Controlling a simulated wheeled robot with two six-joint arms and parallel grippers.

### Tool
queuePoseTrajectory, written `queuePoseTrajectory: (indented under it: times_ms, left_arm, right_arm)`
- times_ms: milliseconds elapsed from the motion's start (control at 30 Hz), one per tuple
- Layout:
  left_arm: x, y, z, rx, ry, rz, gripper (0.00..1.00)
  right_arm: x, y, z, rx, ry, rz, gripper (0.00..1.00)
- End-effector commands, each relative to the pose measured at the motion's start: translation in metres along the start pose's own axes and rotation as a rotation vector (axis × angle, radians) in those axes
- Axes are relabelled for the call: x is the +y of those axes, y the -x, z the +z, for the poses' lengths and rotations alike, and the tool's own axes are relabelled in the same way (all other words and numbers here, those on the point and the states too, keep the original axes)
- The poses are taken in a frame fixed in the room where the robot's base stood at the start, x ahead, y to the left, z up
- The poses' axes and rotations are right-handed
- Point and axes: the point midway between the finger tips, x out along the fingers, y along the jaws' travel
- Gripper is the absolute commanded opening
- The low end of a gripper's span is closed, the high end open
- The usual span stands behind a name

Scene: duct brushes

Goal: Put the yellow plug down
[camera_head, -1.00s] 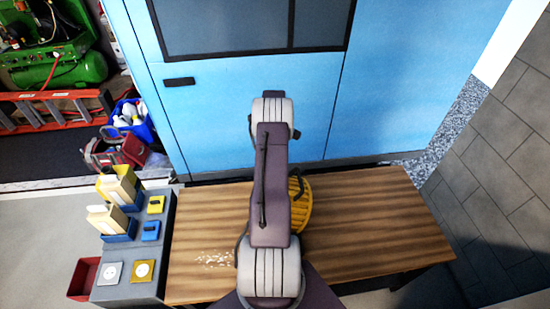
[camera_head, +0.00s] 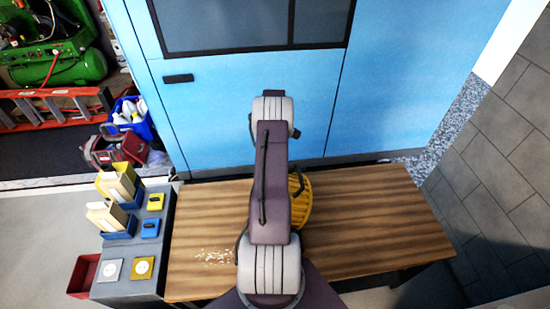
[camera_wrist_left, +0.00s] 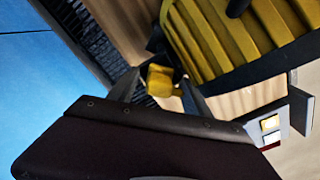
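In the left wrist view the yellow plug (camera_wrist_left: 160,79) is a small yellow block between the two fingertips of my left gripper (camera_wrist_left: 162,90). The fingers appear closed on its sides. A large yellow ribbed round thing (camera_wrist_left: 235,40) is just beyond and to the right of the plug. In the head view this ribbed thing (camera_head: 301,207) stands on the wooden table, partly hidden behind my arm. My arm also hides the left gripper and the plug in that view. Whether the plug touches anything below cannot be seen. My right gripper is not in view.
The wooden table (camera_head: 370,230) is clear on its right side. Pale crumbs (camera_head: 215,257) lie on its left. A grey stand (camera_head: 128,291) at the left holds blue bins, a yellow block (camera_head: 155,202) and a blue block (camera_head: 150,228). A blue cabinet (camera_head: 230,110) rises behind.

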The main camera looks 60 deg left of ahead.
Motion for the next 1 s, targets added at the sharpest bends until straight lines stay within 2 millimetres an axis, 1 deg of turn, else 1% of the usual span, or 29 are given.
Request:
queuePoseTrajectory:
  times_ms: [67,167,233,400,500,600,700,767,1000]
  left_arm:
    - [0.0,0.002,0.0,0.0,0.0,0.0,0.57]
    - [0.0,0.015,0.0,0.001,0.0,0.001,0.57]
    - [0.001,0.025,-0.001,0.003,0.0,0.004,0.57]
    - [0.001,0.073,-0.001,0.004,0.0,0.005,0.57]
    - [0.001,0.098,-0.001,0.003,0.0,0.004,0.57]
    - [0.001,0.116,-0.001,0.002,0.0,0.002,0.57]
    - [0.0,0.128,0.0,0.001,0.0,0.001,0.57]
    - [0.0,0.131,0.0,0.001,0.0,0.001,0.57]
    - [0.0,0.132,0.0,0.0,0.0,0.0,0.57]
  right_arm:
    - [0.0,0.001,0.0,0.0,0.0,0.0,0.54]
    - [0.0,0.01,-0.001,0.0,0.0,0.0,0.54]
    - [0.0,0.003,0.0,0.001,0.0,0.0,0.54]
    - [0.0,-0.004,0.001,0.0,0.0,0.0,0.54]
    - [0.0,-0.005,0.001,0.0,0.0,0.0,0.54]
    - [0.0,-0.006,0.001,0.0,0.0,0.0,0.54]
    - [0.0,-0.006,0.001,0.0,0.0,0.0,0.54]
    - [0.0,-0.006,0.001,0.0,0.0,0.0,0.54]
    - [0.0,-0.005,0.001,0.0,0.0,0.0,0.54]
